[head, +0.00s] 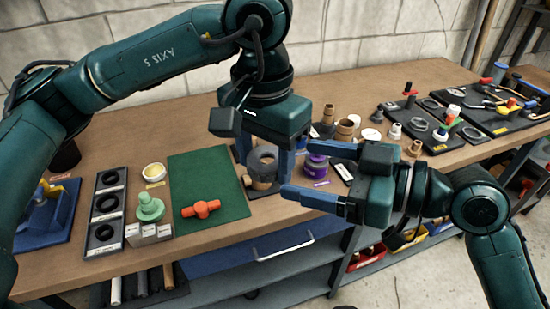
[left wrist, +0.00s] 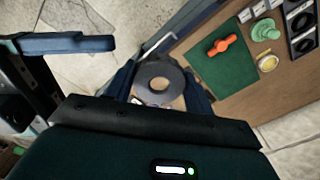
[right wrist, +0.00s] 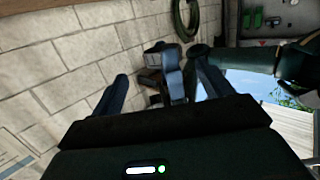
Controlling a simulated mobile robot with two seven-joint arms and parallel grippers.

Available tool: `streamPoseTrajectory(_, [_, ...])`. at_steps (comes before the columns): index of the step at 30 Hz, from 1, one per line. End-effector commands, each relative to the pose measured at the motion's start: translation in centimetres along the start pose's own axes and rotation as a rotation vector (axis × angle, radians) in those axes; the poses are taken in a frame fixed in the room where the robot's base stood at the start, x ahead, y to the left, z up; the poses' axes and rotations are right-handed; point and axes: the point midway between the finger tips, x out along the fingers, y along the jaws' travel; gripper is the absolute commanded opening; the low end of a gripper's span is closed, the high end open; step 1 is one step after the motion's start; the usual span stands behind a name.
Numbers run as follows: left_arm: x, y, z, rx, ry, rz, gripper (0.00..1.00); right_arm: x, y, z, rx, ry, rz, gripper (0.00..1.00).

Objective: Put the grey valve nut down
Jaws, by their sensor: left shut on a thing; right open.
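The grey valve nut (head: 263,158) is a thick dark ring. My left gripper (head: 265,166) is shut on it, with one blue finger on each side, near the table's front edge just right of the green mat (head: 207,188). In the left wrist view the nut (left wrist: 160,70) sits between the fingertips, with its hole facing the camera. I cannot tell how far it is above the table. My right gripper (head: 297,170) is open and empty, close to the right of the nut. It also shows open in the right wrist view (right wrist: 163,76).
An orange-red valve handle (head: 201,209) lies on the mat. Left of it are a green stepped part (head: 150,207) and a black tray with rings (head: 104,204). A purple-labelled jar (head: 316,167) and several small fittings stand right of the nut. The mat's upper part is bare.

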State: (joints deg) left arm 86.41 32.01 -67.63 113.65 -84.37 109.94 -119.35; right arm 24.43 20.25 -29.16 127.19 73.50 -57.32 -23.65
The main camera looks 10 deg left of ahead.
Motion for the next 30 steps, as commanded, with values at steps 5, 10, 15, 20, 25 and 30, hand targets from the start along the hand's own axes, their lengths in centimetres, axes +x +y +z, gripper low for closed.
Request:
streamPoseTrajectory(5, [0.0,0.0,0.0,0.000,0.000,0.000,0.23,3.5,-0.1,-0.1,0.001,0.003,-0.002,0.79])
streamPoseTrajectory(10, [0.0,0.0,0.0,0.000,0.000,0.000,0.23,5.7,0.0,-0.1,0.002,0.002,0.000,0.79])
streamPoseTrajectory(15, [0.0,0.0,0.0,0.000,0.000,0.000,0.23,6.7,0.0,0.0,0.000,0.000,0.001,0.79])
streamPoseTrajectory(20, [0.0,0.0,0.0,0.000,0.000,0.000,0.23,6.8,0.0,0.0,-0.001,-0.001,0.001,0.79])
streamPoseTrajectory(25, [0.0,0.0,0.0,0.000,0.000,0.000,0.23,6.8,0.0,0.0,0.000,0.000,0.001,0.75])
streamPoseTrajectory(30, [0.0,0.0,0.0,0.000,0.000,0.000,0.23,6.8,0.0,0.0,0.000,0.000,0.001,0.61])
